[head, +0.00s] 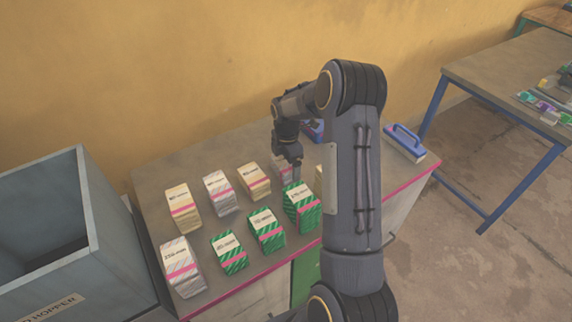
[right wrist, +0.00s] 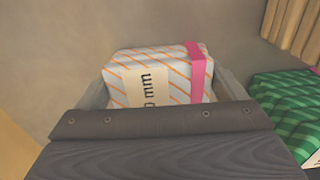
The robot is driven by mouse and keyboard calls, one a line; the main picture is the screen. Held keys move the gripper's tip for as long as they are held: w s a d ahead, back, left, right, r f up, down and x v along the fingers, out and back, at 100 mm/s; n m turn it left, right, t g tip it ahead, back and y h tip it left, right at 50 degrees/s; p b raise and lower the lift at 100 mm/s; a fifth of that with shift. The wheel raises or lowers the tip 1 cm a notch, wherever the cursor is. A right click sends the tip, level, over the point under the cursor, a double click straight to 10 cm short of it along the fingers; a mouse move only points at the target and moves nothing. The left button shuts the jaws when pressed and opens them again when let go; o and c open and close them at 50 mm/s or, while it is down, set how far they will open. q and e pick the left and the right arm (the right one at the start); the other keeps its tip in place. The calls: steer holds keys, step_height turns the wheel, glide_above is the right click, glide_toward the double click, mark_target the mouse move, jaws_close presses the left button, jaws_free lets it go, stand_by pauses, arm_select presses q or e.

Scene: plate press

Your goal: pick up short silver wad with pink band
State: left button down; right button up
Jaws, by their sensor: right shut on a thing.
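A short silver wad with orange stripes and a pink band (right wrist: 150,72) sits between the fingers of my right gripper in the right wrist view. Its pink band is on the right and its label ends in "mm". In the head view this wad (head: 280,166) shows in the back row, partly hidden by my right gripper (head: 291,163), which points down and is shut on it. I cannot tell whether it is clear of the table. Two other silver wads stand on the table, one in the back row (head: 217,192) and a taller one at front left (head: 182,266). My left gripper is out of view.
Cream wads (head: 181,207) and green wads (head: 266,231) stand close by; a green wad (right wrist: 288,100) is right of the held one. A grey hopper (head: 112,232) stands left. A blue-handled tool (head: 405,143) lies at right. My right arm hides part of the table.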

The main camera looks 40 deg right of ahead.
steer(key=shift+r, duration=0.5)
step_height(320, 180, up, 2)
steer(key=shift+r, duration=0.2)
steer(key=s+r, duration=0.1)
steer(key=s+a+r+b, duration=0.1)
steer(key=r, duration=0.1)
steer(key=s+a+r, duration=0.1)
steer(key=r, duration=0.1)
steer(key=shift+s+a, duration=0.2)
steer(key=shift+s, duration=0.1)
steer(key=shift+s+a+r+b, duration=0.3)
steer(key=shift+s+a+r, duration=0.55)
steer(key=shift+s, duration=0.5)
steer(key=shift+s+a+r+b, duration=0.3)
steer(key=shift+s+a+r, duration=0.5)
steer(key=shift+s, duration=0.55)
steer(key=shift+s+a+r+b, duration=0.3)
steer(key=shift+s+a+r, duration=0.35)
steer(key=shift+s+a, duration=0.55)
steer(key=shift+s+d, duration=0.2)
